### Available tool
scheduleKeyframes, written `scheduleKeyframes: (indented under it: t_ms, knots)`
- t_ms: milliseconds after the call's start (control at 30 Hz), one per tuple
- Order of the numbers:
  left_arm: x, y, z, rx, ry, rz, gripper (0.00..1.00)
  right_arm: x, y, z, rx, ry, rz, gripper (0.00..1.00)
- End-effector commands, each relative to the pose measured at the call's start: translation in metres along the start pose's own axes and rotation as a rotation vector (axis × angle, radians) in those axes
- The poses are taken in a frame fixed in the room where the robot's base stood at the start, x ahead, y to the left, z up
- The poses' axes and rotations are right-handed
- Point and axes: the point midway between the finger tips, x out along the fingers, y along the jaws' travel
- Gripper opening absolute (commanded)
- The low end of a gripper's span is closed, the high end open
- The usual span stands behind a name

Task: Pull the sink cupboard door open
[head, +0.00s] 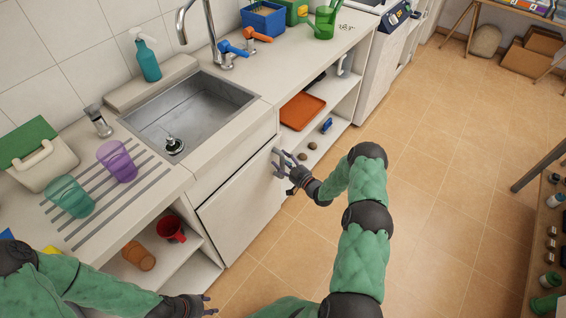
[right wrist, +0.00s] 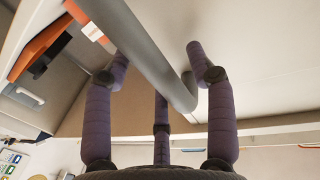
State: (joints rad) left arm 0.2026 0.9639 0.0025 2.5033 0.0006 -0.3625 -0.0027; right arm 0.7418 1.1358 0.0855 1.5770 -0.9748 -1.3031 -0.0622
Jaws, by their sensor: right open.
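The sink cupboard door (head: 240,207) is a pale panel below the sink (head: 190,115) in the head view and looks shut. Its grey bar handle (head: 277,163) is near the door's right edge. In the right wrist view, the handle (right wrist: 140,45) runs diagonally past my fingers, large and close. My right gripper (head: 288,162) is at the handle, with its fingers (right wrist: 160,70) open on both sides of the bar; I cannot tell whether they touch it. My left gripper (head: 208,304) is low at the bottom of the head view, away from the door; its finger opening is unclear.
Open shelves right of the door hold an orange tray (head: 302,111) and small items. Shelves to its left hold a red mug (head: 171,229) and an orange cup (head: 138,256). Tumblers and a spray bottle (head: 147,60) stand on the counter. The tiled floor (head: 430,190) is clear before the door.

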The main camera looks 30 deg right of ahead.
Motion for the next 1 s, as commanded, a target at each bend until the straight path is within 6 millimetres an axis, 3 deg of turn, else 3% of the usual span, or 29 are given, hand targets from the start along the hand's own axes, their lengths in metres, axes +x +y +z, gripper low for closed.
scheduleKeyframes:
  t_ms: [200,267,400,433,767,1000]
  knots:
    - [0.0,0.0,0.0,0.0,0.0,0.0,0.4,0.0,0.0,0.0,0.0,0.0,0.001,0.56]
    - [0.0,0.0,0.0,0.0,0.0,0.0,0.4,0.0,0.0,0.0,0.0,0.0,0.001,0.42]
    - [0.0,0.0,0.0,0.0,0.0,0.0,0.4,0.0,0.0,0.0,0.0,0.0,0.001,0.03]
    - [0.0,0.0,0.0,0.0,0.0,0.0,0.4,0.0,0.0,0.0,0.0,0.0,0.001,0.0]
    - [-0.005,0.002,0.0,0.0,0.0,0.0,0.4,-0.01,0.001,-0.001,0.002,-0.002,0.025,0.0]
    - [-0.021,0.008,0.001,0.0,0.0,0.0,0.4,-0.054,0.004,-0.002,0.005,-0.006,0.133,0.0]
